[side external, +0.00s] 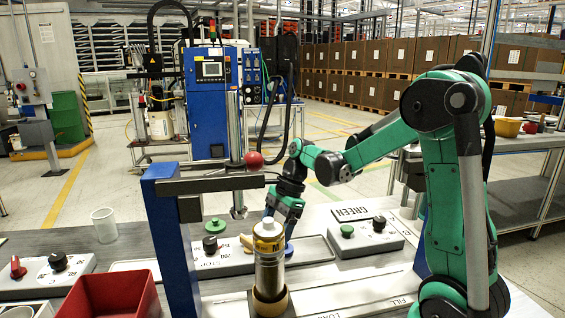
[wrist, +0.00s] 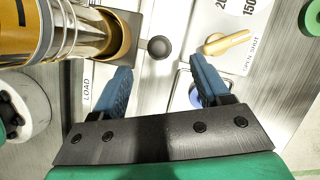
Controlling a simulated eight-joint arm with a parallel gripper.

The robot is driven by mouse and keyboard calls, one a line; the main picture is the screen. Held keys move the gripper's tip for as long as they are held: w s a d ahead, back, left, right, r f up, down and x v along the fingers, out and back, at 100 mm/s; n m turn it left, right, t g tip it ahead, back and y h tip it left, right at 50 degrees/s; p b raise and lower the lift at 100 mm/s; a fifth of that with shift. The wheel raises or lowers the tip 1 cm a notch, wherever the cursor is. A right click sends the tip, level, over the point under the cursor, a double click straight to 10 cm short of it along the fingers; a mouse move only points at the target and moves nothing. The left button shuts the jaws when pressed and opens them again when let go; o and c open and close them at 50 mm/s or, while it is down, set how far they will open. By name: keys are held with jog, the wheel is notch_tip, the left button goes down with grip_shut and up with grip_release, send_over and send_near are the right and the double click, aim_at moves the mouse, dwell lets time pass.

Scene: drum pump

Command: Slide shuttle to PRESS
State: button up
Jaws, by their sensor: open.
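A steel canister with a yellow-and-white top (side external: 268,255) stands upright in a brown ring holder (side external: 268,303), which seems to be the shuttle, on a pale plate lettered LOAD and FILL. In the wrist view the canister (wrist: 50,30) and ring (wrist: 122,38) are at the upper left, by the LOAD lettering. A dark round knob (wrist: 160,48) lies right of the ring, beyond and between my fingertips. My gripper (wrist: 161,70) is open and empty. In the side view my gripper (side external: 281,222) is behind the canister, its fingertips partly hidden. No PRESS lettering is legible.
A blue press frame (side external: 172,240) with a red-ball lever (side external: 253,159) stands left of the canister. A tan handle (wrist: 226,42) marked OPEN and SHUT is near my right finger. A red bin (side external: 112,297), a clear cup (side external: 104,225) and button boxes (side external: 352,236) are around.

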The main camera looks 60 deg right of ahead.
jog(key=shift+x, duration=2.45)
grip_shut()
